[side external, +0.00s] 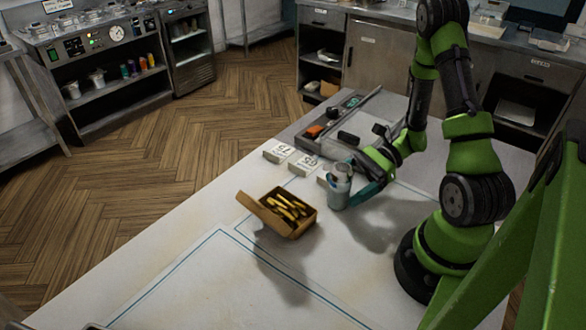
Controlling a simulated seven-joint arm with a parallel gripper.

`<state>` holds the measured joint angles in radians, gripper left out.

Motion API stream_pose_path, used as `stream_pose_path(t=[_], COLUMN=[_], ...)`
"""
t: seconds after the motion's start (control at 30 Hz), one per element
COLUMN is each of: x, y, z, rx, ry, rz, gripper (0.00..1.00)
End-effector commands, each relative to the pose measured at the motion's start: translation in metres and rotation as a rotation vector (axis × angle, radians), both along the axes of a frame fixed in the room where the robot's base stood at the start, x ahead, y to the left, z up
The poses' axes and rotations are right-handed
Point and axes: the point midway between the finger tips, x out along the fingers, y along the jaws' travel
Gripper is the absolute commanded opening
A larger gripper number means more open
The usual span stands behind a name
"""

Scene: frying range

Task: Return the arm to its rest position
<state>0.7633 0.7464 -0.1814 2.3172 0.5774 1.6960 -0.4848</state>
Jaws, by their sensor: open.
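My arm is green and black and reaches down over the white table (180,265) from the right. My gripper (360,184) is low, right beside a grey-blue cylindrical container (340,186) that stands upright on the table. Its jaws are open. The container hides part of the gripper, so I cannot tell whether the fingers are around it or touching it.
An open cardboard box (268,219) with several yellow-brown sticks lies left of the container. Number cards (278,152) stand behind it. A grey tray (366,100) with small items lies at the back. The front of the table is clear.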

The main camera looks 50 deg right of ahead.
Motion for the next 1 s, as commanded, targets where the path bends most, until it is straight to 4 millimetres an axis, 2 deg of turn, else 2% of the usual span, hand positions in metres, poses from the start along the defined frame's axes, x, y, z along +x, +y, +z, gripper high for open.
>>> stream_pose_path(t=[0.03,0.1,0.3,0.4,0.57,0.73,1.0], x=[-0.002,-0.006,-0.016,-0.019,-0.023,-0.028,-0.014], y=[-0.018,-0.028,-0.051,-0.056,-0.056,-0.056,-0.028], z=[0.003,0.006,0.015,0.017,0.024,0.047,0.089], rx=[-0.02,-0.02,-0.021,-0.02,-0.103,-0.405,-0.747], ry=[-0.007,-0.008,-0.009,-0.008,-0.026,-0.106,-0.271], rz=[-0.028,-0.029,-0.028,-0.024,0.081,0.419,0.702], gripper=[0.86,0.86,0.86,0.86,0.86,0.86,0.86])
